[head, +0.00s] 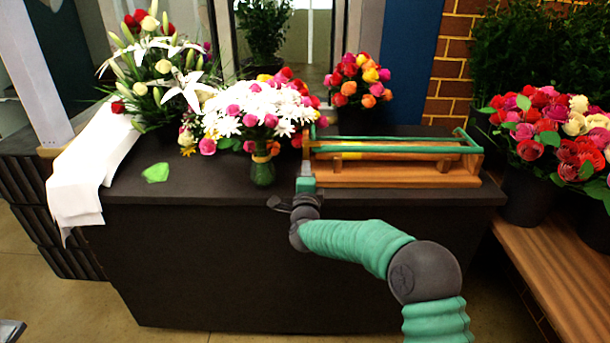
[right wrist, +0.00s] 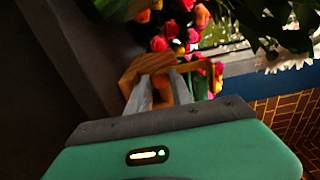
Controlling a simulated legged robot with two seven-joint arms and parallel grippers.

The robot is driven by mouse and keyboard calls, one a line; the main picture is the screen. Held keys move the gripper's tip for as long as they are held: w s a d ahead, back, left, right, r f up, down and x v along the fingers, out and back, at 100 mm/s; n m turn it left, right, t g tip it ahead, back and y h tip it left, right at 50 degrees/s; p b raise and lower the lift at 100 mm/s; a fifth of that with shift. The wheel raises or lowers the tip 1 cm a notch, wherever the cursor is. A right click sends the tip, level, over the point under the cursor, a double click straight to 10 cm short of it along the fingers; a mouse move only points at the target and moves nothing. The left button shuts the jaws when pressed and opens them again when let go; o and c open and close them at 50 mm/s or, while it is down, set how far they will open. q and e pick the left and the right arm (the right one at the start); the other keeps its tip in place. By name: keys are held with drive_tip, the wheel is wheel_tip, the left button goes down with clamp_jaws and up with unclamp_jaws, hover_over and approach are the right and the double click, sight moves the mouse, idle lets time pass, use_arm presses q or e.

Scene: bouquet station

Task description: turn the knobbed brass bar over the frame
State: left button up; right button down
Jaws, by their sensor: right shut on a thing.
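The wooden frame (head: 400,176) stands on the dark counter, with green rails along its long sides. A thin brass-coloured bar (head: 308,133) shows at its left end, partly hidden. My right gripper (head: 306,162) reaches up to that left end from the front. In the right wrist view, the two grey fingers of my right gripper (right wrist: 163,92) are closed around an orange-brown knob-like piece (right wrist: 161,88). A brass-brown bar (right wrist: 150,64) runs just beyond the fingertips. The exact contact is dark and hard to make out. My left gripper is not in view.
A green vase (head: 262,172) with a white and pink bouquet stands just left of the frame. A white cloth (head: 85,180) hangs over the counter's left end, near a green leaf-like piece (head: 156,173). Potted flowers stand behind and to the right.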

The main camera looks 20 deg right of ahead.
drive_tip(key=c, duration=1.6)
unclamp_jaws()
drive_tip(key=shift+d+f, duration=0.1)
drive_tip(key=shift+f, duration=0.25)
drive_tip(key=o, duration=0.4)
drive_tip(key=shift+s+d+r, duration=0.1)
drive_tip(key=shift+r, duration=0.05)
drive_tip(key=shift+o, duration=0.2)
drive_tip(key=v, duration=1.6)
drive_tip(key=shift+s+p, duration=0.35)
drive_tip(key=shift+p, duration=0.1)
